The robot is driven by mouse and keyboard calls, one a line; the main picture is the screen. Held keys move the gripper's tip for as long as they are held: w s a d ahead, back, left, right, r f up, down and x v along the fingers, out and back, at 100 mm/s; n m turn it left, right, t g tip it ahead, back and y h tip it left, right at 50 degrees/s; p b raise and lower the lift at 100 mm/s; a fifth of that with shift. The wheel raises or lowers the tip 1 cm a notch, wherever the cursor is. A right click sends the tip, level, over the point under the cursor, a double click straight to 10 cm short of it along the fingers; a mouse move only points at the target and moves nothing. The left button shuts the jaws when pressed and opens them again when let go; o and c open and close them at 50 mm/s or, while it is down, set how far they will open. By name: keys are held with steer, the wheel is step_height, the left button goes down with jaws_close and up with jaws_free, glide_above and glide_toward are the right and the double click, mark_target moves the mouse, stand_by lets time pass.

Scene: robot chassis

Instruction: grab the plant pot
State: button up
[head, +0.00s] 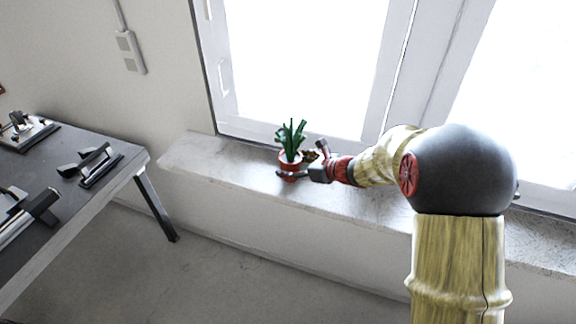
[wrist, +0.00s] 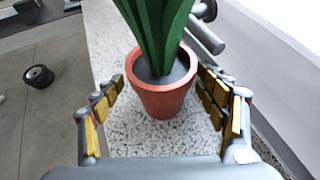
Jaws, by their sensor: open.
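The plant pot (head: 290,166) is a small reddish-orange pot with a green leafy plant (head: 291,137). It stands upright on the window sill in the head view. In the wrist view the pot (wrist: 161,97) is in the middle, with its plant (wrist: 158,35) rising past the top edge. My gripper (head: 306,169) reaches to the pot from the right in the head view. In the wrist view my gripper (wrist: 163,95) is open, with one finger on each side of the pot. A gap shows at the left finger; contact at the right finger is unclear.
The speckled stone window sill (head: 225,160) runs below bright windows. A dark table (head: 75,190) with several tools stands at the left. A dark round object (wrist: 38,76) lies on the floor.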

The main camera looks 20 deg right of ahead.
steer(key=b+x, duration=0.2)
steer(key=x, duration=0.4)
steer(key=shift+d+f, duration=0.1)
steer(key=shift+d, duration=0.05)
steer(key=shift+c, duration=1.2)
steer(key=c, duration=1.5)
steer(key=shift+c, duration=0.5)
